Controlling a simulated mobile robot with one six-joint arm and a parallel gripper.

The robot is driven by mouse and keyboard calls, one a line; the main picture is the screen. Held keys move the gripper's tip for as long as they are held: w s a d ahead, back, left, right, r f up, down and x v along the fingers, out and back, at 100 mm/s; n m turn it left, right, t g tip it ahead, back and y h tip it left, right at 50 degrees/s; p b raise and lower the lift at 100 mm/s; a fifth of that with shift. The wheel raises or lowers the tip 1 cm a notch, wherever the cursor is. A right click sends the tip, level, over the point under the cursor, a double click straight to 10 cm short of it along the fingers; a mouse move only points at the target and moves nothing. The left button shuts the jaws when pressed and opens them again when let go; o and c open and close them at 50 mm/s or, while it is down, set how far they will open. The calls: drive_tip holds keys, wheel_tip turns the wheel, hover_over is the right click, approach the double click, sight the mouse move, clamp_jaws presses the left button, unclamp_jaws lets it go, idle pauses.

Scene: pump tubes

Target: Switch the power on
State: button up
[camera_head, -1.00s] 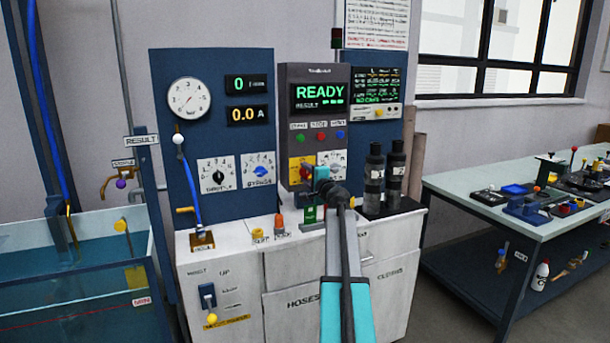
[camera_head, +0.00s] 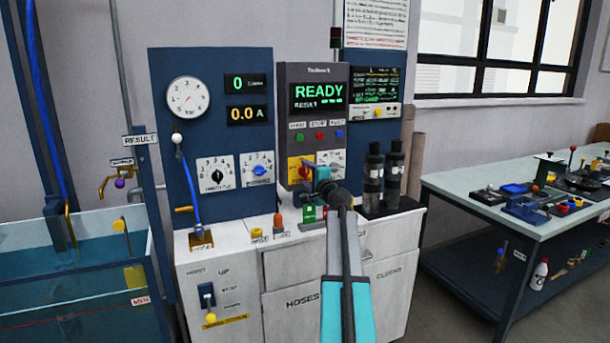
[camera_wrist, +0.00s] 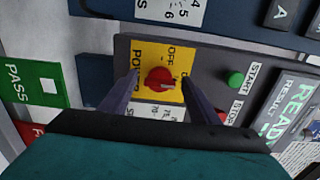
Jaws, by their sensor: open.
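The power switch is a red rotary knob (camera_wrist: 159,79) on a yellow plate (camera_wrist: 150,57) with "OFF" and part of "POWER" readable in the wrist view. The yellow plate also shows in the head view (camera_head: 295,166), low on the grey control box (camera_head: 314,84), with my arm partly in front. My gripper (camera_wrist: 160,84) is open, one finger on each side of the knob. I cannot tell whether the fingers touch it. The knob's pointer direction is unclear. The box screen reads "READY".
Green START (camera_wrist: 236,79) and red STOP (camera_wrist: 226,115) buttons sit beside the plate. A green PASS tag (camera_wrist: 47,88) is nearby. Dark cylinders (camera_head: 373,180) stand on the cabinet right of my gripper. A water tank (camera_head: 75,262) is at left, a workbench (camera_head: 463,183) at right.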

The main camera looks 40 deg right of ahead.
drive_tip(key=v, duration=1.2)
drive_tip(key=shift+b, duration=0.35)
drive_tip(key=shift+s+a, duration=0.1)
drive_tip(key=shift+s, duration=0.1)
